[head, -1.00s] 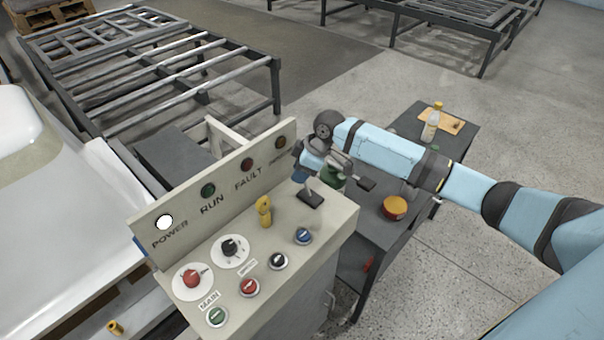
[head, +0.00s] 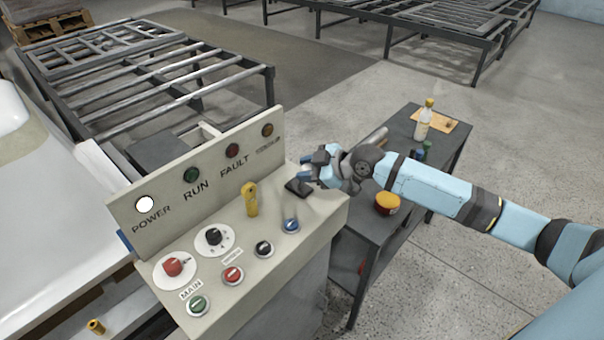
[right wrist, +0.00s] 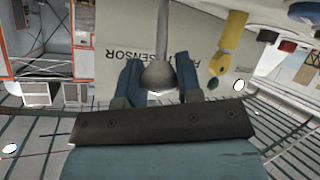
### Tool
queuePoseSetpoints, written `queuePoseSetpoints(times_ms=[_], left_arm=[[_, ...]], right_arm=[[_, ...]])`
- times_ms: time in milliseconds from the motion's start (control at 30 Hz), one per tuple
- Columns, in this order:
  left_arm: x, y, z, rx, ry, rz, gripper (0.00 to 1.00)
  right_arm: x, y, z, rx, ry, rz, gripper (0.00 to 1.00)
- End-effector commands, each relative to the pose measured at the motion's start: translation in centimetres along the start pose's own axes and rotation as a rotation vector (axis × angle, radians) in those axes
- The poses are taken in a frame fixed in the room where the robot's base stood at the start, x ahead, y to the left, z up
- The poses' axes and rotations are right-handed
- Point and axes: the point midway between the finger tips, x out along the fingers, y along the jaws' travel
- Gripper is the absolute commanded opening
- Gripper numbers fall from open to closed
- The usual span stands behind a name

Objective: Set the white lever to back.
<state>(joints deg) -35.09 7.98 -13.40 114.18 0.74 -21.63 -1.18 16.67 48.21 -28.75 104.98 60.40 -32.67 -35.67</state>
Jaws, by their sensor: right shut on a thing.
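The white lever (right wrist: 162,32) shows in the right wrist view as a pale shaft with a round knob, held between my right gripper's two blue fingers (right wrist: 160,84). In the head view my right gripper (head: 310,168) is at the lever's dark base plate (head: 298,188), on the right end of the control panel, and hides most of the lever. I cannot tell the lever's exact tilt. My right gripper is shut on the lever's knob. My left gripper is not in view.
A yellow lever (head: 251,200) stands left of the white one. The panel (head: 318,210) also bears several knobs and buttons, with indicator lamps on its upright back. A dark side table (head: 364,232) at the right holds an orange-topped jar (head: 387,203) and a bottle (head: 423,122).

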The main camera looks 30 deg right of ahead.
Motion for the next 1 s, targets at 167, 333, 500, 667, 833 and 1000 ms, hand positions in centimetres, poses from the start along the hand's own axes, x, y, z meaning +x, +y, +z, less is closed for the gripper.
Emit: queuePoseSetpoints(times_ms=[167, 333, 500, 667, 833, 1000], left_arm=[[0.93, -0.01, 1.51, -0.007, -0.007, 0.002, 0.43], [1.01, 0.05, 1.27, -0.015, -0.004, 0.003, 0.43], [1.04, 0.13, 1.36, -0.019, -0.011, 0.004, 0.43], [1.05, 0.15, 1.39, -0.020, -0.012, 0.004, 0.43], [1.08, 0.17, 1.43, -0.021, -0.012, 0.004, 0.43], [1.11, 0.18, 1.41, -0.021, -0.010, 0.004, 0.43]], right_arm=[[-0.27, -0.43, 0.59, -0.020, 0.060, 0.038, 0.00], [-0.57, -0.47, 0.52, -0.030, 0.090, 0.057, 0.00], [-0.67, -0.48, 0.48, -0.032, 0.099, 0.063, 0.00], [-0.67, -0.49, 0.47, -0.032, 0.099, 0.063, 0.00], [-0.66, -0.52, 0.50, -0.031, 0.098, 0.062, 0.40], [-0.64, -0.53, 0.53, -0.031, 0.097, 0.061, 0.57]])
